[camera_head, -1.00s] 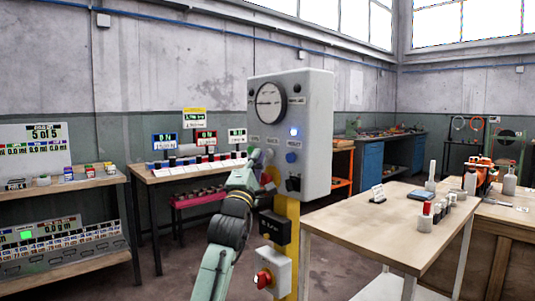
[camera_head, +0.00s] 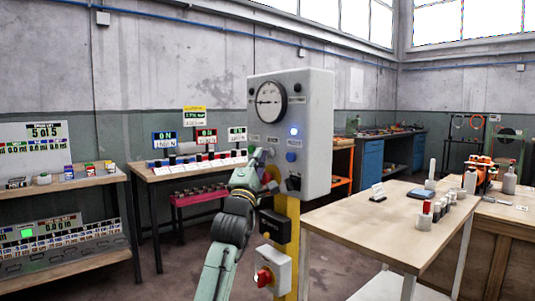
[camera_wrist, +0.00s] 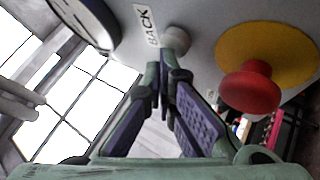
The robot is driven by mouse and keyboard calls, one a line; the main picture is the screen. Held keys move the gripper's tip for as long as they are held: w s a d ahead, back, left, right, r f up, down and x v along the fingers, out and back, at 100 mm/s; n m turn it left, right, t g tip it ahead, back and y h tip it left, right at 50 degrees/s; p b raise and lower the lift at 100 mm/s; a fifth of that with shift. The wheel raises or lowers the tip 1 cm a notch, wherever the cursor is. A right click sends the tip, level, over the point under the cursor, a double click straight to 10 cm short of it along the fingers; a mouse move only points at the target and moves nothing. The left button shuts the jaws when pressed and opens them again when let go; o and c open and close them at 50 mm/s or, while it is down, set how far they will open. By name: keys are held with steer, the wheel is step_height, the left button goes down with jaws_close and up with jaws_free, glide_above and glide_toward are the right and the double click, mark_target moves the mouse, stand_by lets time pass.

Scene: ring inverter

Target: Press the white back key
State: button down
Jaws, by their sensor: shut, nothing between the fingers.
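The white back key (camera_wrist: 177,38) sticks out of the grey panel beside its printed BACK label (camera_wrist: 144,25) in the wrist view. My gripper (camera_wrist: 165,80) is shut and empty. Its fingertips are just in front of the key and overlap its lower edge in the picture; I cannot tell whether they touch it.
A red mushroom button (camera_wrist: 250,88) on a yellow disc (camera_wrist: 290,50) sits close to the right of my fingers. A round gauge (camera_head: 269,102) is higher on the box. A wooden table (camera_head: 350,228) stands right of the yellow post (camera_head: 287,215).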

steer(key=shift+w+d, duration=0.1)
steer(key=shift+d, duration=0.05)
stand_by(0.4)
steer(key=shift+s+a, duration=0.6)
steer(key=shift+a, duration=0.15)
steer(key=shift+s+a+b, duration=0.35)
steer(key=shift+s+a, duration=0.4)
steer(key=shift+a, duration=0.3)
steer(key=shift+s+a+b, duration=0.35)
steer(key=shift+s+a, duration=0.35)
steer(key=shift+a, duration=0.3)
